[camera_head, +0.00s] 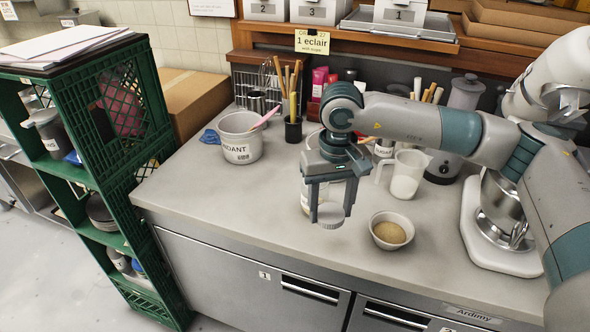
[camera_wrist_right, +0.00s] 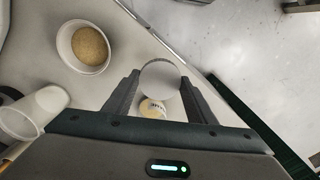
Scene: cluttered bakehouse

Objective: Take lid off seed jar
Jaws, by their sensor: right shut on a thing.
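My right gripper (camera_head: 331,212) points down over the counter and is shut on a round grey lid (camera_head: 330,223), held edge to edge between its two fingers. The lid also shows between the fingers in the right wrist view (camera_wrist_right: 160,79). The seed jar (camera_head: 306,197) stands behind the gripper, mostly hidden by the fingers. In the wrist view the jar (camera_wrist_right: 152,108) shows beyond the lid, with part of its label. The lid looks apart from the jar. My left gripper is not in view.
A bowl of tan grains (camera_head: 391,231) stands right of the gripper. A white jug (camera_head: 407,175) and a mixer (camera_head: 502,215) stand further right. A large white tub (camera_head: 241,140) stands back left. The counter (camera_head: 235,205) is clear at front left.

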